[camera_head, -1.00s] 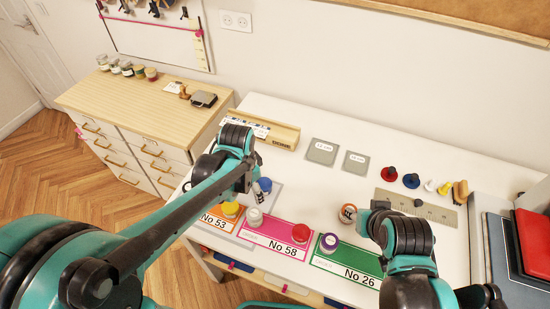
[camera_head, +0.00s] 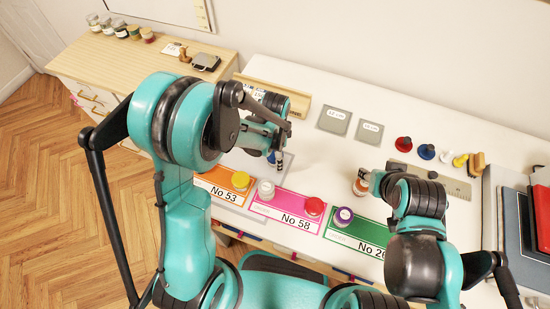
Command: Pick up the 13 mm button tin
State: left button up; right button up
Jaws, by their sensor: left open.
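Several small round tins stand on the white table, and none shows a readable 13 mm mark. A yellow tin (camera_head: 240,181) is on the orange No 53 card. A white-grey tin (camera_head: 266,188) and a red tin (camera_head: 314,207) are on the pink No 58 card. A purple tin (camera_head: 343,216) is at the left of the green card. An orange-brown tin (camera_head: 361,187) is at the tip of my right gripper (camera_head: 368,184), whose fingers are largely hidden. My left gripper (camera_head: 279,163) is open above the table, behind the white-grey tin, with a blue thing (camera_head: 271,158) partly hidden beside it.
Two grey labelled pads (camera_head: 334,120) lie at the back. Red, blue, white and yellow small items (camera_head: 426,151) stand at the back right by a ruler-like plate (camera_head: 455,188). Dark folders (camera_head: 514,222) lie at the right. A wooden cabinet (camera_head: 110,67) is at the left.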

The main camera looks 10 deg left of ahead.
pick_arm(q)
jog(key=c, duration=1.3)
